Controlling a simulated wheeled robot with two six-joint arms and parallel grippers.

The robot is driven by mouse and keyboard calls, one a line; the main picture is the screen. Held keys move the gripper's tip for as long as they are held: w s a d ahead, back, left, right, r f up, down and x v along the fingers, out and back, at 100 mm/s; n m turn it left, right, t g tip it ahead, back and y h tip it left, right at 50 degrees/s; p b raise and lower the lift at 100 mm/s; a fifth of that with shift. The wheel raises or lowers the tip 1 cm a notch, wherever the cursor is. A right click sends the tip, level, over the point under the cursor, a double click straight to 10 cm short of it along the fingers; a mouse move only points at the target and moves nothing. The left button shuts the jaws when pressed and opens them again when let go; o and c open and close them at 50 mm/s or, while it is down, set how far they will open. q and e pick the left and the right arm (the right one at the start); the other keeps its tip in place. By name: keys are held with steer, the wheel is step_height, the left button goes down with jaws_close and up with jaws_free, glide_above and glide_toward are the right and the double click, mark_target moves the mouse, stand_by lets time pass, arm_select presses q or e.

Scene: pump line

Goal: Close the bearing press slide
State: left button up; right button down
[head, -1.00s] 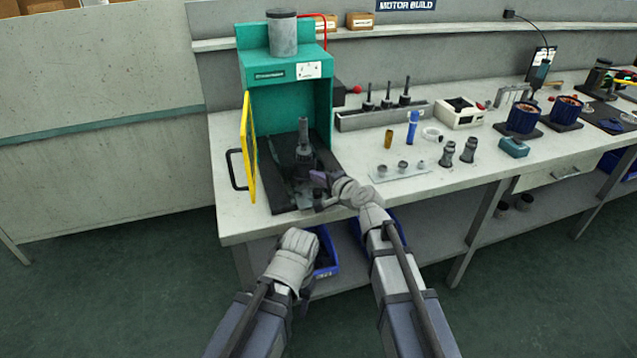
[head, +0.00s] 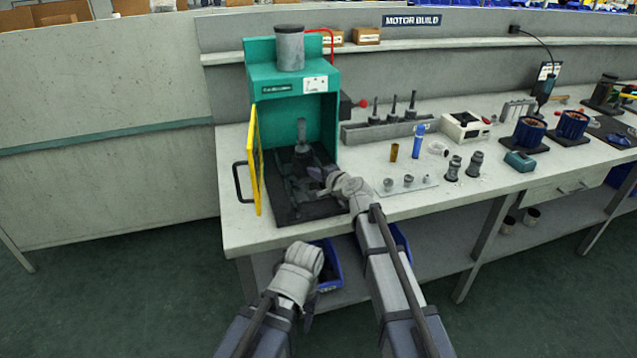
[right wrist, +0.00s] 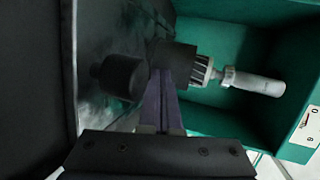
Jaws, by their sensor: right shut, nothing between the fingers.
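The green bearing press (head: 263,83) stands at the left end of the bench, its yellow-framed guard (head: 254,170) swung open at the left. Its dark slide (head: 303,156) lies inside, above the black base (head: 300,208), carrying an upright grey shaft (head: 301,132). My right gripper (head: 316,174) is at the front of the slide. In the right wrist view its purple fingers (right wrist: 163,100) are shut and empty, close against a dark block below the shaft (right wrist: 253,83); contact is hard to tell. My left gripper (head: 307,312) hangs low in front of the bench, its fingers mostly hidden.
A dark knob (right wrist: 118,77) shows beside the fingers. Right of the press are a tool rack (head: 385,130), a small parts plate (head: 407,186) and two dark fittings (head: 474,164). Blue bins (head: 330,272) sit under the bench. The bench front edge lies below my right arm.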

mark_target(311, 160)
steer(key=w+a, duration=0.1)
steer(key=w, duration=0.2)
steer(key=w+a, duration=0.1)
steer(key=w, duration=0.2)
steer(key=w+a, duration=0.1)
steer(key=w, duration=0.3)
steer(key=shift+w+a, duration=0.1)
steer(key=shift+a, duration=0.05)
steer(key=shift+w, duration=0.25)
arm_select(q)
steer(key=shift+s, duration=0.1)
arm_select(e)
steer(key=shift+w+r, duration=0.1)
steer(key=shift+w, duration=0.05)
steer(key=shift+s, duration=0.45)
steer(key=s+d, duration=0.1)
steer(key=s, duration=0.1)
steer(key=s+d, duration=0.1)
steer(key=shift+s+d, duration=0.15)
steer(key=shift+s, duration=0.2)
steer(key=p+v, duration=0.3)
steer(key=v, duration=0.6)
steer(key=shift+s+d+r, duration=0.15)
steer(key=shift+s+d, duration=0.05)
arm_select(q)
steer(key=r, duration=0.1)
steer(key=d+r, duration=0.1)
steer(key=r, duration=0.1)
steer(key=shift+d, duration=0.1)
